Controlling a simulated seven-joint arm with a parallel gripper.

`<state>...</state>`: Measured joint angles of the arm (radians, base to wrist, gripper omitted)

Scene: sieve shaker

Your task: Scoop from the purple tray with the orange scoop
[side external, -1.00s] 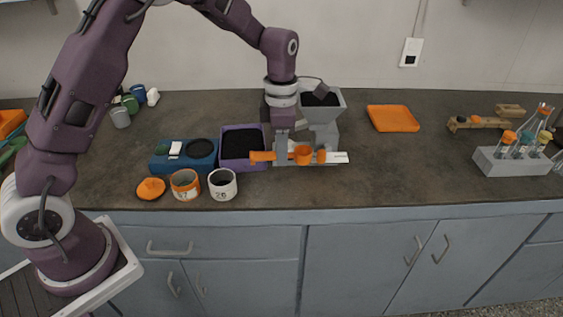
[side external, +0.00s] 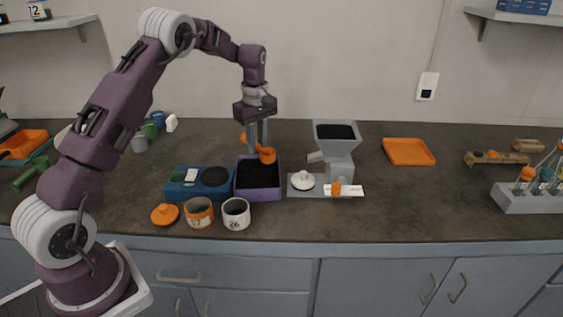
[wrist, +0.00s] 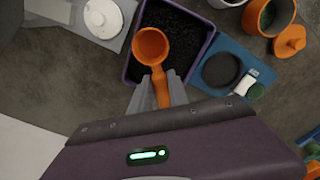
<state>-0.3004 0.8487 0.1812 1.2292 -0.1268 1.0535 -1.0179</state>
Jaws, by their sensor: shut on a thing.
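The purple tray (side external: 258,196) stands on the counter, holding black granular material; it also shows in the wrist view (wrist: 129,68). My gripper (side external: 262,143) is above the tray, pointing down, shut on the handle of the orange scoop (side external: 267,155). In the wrist view my gripper (wrist: 160,88) pinches the handle, and the scoop's round bowl (wrist: 152,47) lies over the black material. The bowl's inside looks orange, with no black material visible in it. The side view suggests the scoop is above the tray; the exact gap is unclear.
A blue device (side external: 185,188) with a dark round plate is left of the tray. Two cups (side external: 236,214) and an orange lid (side external: 164,214) stand in front. A grey hopper machine (side external: 338,165) and white lid (side external: 303,181) are right. An orange tray (side external: 408,152) lies further right.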

